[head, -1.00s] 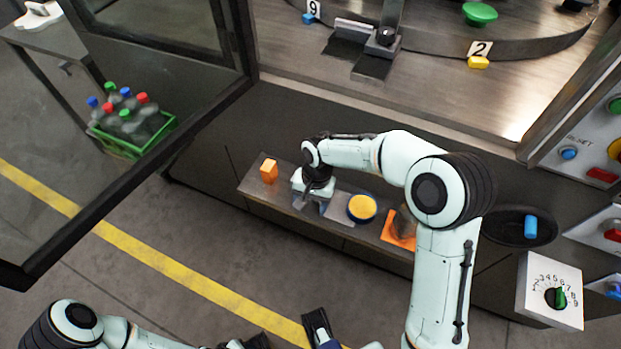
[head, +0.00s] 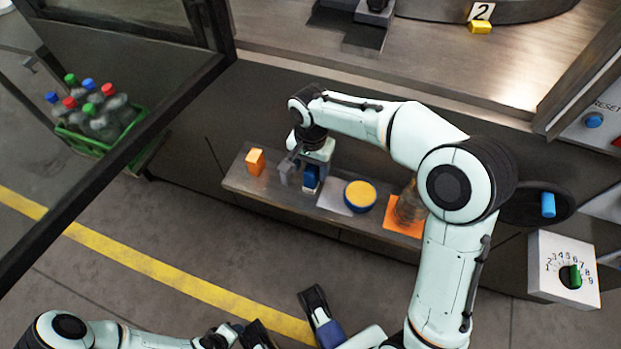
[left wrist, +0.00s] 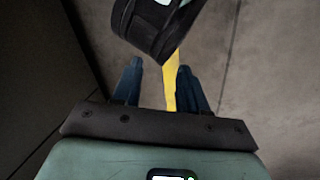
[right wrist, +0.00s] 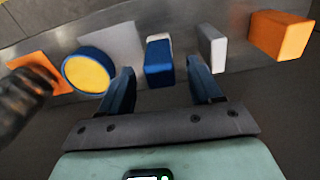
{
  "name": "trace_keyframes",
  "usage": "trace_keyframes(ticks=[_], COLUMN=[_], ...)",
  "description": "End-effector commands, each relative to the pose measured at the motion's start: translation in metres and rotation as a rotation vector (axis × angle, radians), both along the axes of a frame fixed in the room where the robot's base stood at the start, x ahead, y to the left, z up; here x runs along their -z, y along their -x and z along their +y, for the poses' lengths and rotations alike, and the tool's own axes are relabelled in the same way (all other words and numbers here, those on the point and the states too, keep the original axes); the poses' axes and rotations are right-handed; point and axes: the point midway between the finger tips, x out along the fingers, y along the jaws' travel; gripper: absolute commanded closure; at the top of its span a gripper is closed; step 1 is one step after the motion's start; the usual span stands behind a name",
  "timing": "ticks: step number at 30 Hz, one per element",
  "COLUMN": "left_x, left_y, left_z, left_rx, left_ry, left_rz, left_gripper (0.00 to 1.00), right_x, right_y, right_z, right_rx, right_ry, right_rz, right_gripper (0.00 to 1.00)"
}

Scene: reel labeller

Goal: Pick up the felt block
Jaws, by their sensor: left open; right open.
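The felt block is most likely the blue block with a pale strip (right wrist: 158,62), standing on the narrow shelf; it also shows in the head view (head: 311,179). My right gripper (head: 304,163) is over the shelf, open and empty. In the right wrist view the blue block shows between its fingers, towards their tips; I cannot tell whether they touch it. A grey block (right wrist: 211,48) stands just right of it in that view. My left gripper (left wrist: 160,85) is open and empty, low over the floor, away from the shelf.
The shelf (head: 238,182) also holds an orange block (head: 255,161), a pale sheet (right wrist: 113,42), a blue tin with yellow top (head: 360,194) and an orange sheet (head: 397,229) with a dark object. A dial box (head: 548,280) is at right. Green-crated bottles (head: 100,118) are at left.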

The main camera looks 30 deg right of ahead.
Motion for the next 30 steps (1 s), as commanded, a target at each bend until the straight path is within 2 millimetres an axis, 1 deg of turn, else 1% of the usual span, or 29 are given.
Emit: trace_keyframes(ticks=[6,9,12,17,18,20,21,22,30], left_x=[0.015,0.018,0.019,0.018,0.018,0.018,0.018,0.018,0.018], left_y=[-0.016,-0.023,-0.026,-0.025,-0.025,-0.025,-0.025,-0.025,-0.025], left_z=[0.008,0.012,0.013,0.013,0.013,0.013,0.013,0.013,0.012], left_rx=[-0.018,-0.025,-0.029,-0.027,-0.027,-0.027,-0.027,-0.027,-0.027], left_ry=[-0.021,-0.03,-0.033,-0.033,-0.033,-0.033,-0.033,-0.033,-0.032], left_rz=[-0.041,-0.06,-0.067,-0.067,-0.067,-0.066,-0.066,-0.066,-0.065], left_gripper=[0.57,0.57,0.57,0.57,0.57,0.57,0.57,0.57,0.57], right_x=[0.033,0.046,0.05,0.048,0.048,0.048,0.048,0.048,0.048], right_y=[0.0,0.0,0.0,0.0,0.0,0.0,0.0,0.0,0.0], right_z=[-0.001,-0.001,-0.001,-0.001,-0.001,-0.001,-0.001,-0.001,-0.001], right_rx=[0.001,0.001,0.0,0.0,0.0,0.0,0.0,0.0,0.0], right_ry=[-0.001,-0.001,0.0,-0.001,-0.001,-0.001,-0.001,-0.001,0.0], right_rz=[0.004,0.003,0.001,0.001,0.001,0.001,0.001,0.001,0.0], right_gripper=[0.36,0.36,0.36,0.36,0.49,0.69,0.82,0.92,0.92])
